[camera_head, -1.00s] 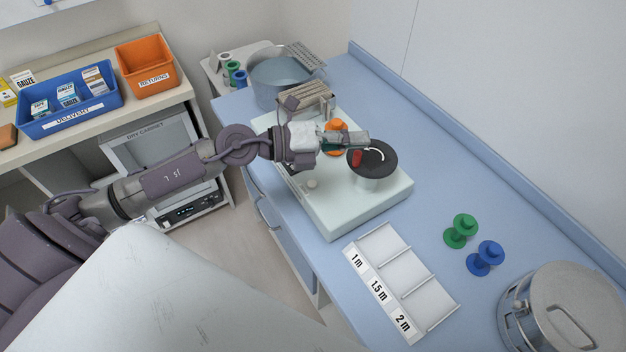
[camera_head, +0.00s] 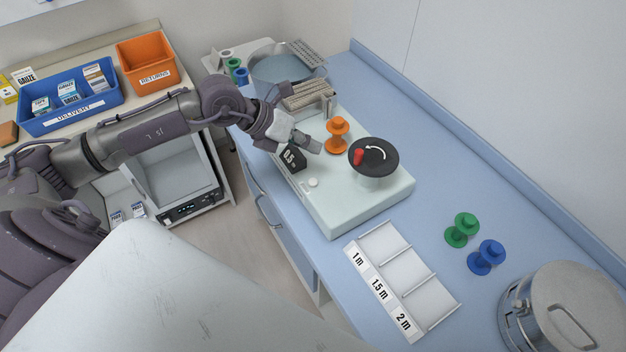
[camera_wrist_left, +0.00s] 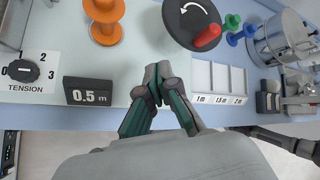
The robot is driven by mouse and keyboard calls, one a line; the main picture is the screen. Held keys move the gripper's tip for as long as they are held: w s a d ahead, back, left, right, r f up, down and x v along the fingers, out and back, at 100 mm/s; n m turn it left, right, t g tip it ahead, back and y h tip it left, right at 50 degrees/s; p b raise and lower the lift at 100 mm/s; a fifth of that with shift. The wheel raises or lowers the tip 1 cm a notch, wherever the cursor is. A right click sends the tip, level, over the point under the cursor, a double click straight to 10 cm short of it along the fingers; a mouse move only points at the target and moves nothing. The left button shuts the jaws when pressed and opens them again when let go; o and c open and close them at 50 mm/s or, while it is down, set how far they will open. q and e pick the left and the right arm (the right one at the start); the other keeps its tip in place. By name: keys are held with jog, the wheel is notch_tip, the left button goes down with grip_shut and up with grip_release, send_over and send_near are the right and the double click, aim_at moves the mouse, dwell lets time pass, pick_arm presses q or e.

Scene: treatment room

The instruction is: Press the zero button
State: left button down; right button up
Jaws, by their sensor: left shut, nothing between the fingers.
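The pale green machine (camera_head: 345,205) stands on the blue counter. A small round white button (camera_head: 313,183) sits on its front left part, beside the dark display (camera_head: 291,158) reading 0.5 m. The display also shows in the left wrist view (camera_wrist_left: 88,91). My left gripper (camera_head: 318,148) is shut and empty, above the machine between the display and the orange spool. In the left wrist view its closed fingertips (camera_wrist_left: 157,80) are right of the display. The button is not visible there; the fingers may hide it.
An orange spool (camera_head: 337,135) and a black crank disc (camera_head: 385,150) with a red handle (camera_head: 358,157) rise from the machine. A three-slot tray (camera_head: 385,238), green spool (camera_head: 461,231), blue spool (camera_head: 486,257) and steel pot (camera_head: 572,300) are to the right.

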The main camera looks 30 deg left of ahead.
pick_arm(q)
jog(key=b, duration=0.5)
send_over(310, 181)
notch_tip(310, 181, down, 8)
jog(key=shift+r, duration=0.25)
jog(key=shift+f+b, duration=0.4)
jog(key=shift+f, duration=0.15)
dwell(0.4)
jog(key=shift+f+b, duration=0.4)
jog(key=shift+f+b, duration=0.4)
jog(key=shift+f, duration=0.1)
dwell(0.6)
jog(key=shift+r, duration=0.1)
jog(key=shift+r+p, duration=0.55)
jog(key=shift+r, duration=0.3)
